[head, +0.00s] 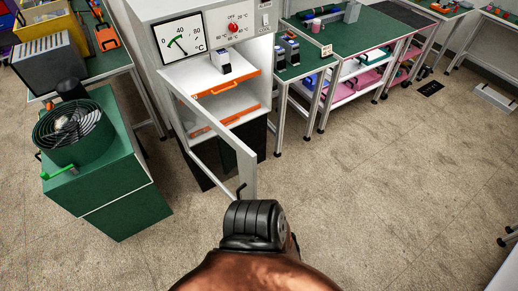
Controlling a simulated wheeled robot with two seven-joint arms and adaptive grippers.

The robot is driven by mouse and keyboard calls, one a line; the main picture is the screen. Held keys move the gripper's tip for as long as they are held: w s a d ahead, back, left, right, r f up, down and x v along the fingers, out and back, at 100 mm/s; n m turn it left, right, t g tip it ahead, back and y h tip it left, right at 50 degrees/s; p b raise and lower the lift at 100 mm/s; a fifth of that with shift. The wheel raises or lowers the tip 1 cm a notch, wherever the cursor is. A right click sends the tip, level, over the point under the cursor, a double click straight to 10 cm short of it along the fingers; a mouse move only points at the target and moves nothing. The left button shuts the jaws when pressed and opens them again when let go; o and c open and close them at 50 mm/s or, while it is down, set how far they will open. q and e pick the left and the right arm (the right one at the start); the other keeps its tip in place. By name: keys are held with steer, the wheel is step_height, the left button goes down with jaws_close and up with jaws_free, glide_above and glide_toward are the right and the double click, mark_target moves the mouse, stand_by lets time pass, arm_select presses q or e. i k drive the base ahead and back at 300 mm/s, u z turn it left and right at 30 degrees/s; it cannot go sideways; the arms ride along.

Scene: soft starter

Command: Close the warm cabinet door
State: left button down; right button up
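The warm cabinet (150,12) is white and stands at the upper middle of the head view. Its front carries a round-scale temperature dial (181,40) and a red knob (233,27). Its door (247,172), a pale frame around a see-through pane, stands wide open, swung out from the cabinet's left side toward me. A small black hook-like piece (241,190), perhaps the handle, shows at the door's free edge. Inside are orange-edged shelves (213,88); a small white and dark device (221,61) stands on the upper one. Neither gripper can be made out.
A green cabinet (125,208) with a round fan (70,132) on top stands left of the door. Green-topped workbenches (358,35) with pink bins below run along the back right. The floor (385,190) to the right is clear. My own black and copper part fills the bottom middle.

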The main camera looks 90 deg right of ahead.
mark_target(247, 159)
steer(key=z, duration=2.05)
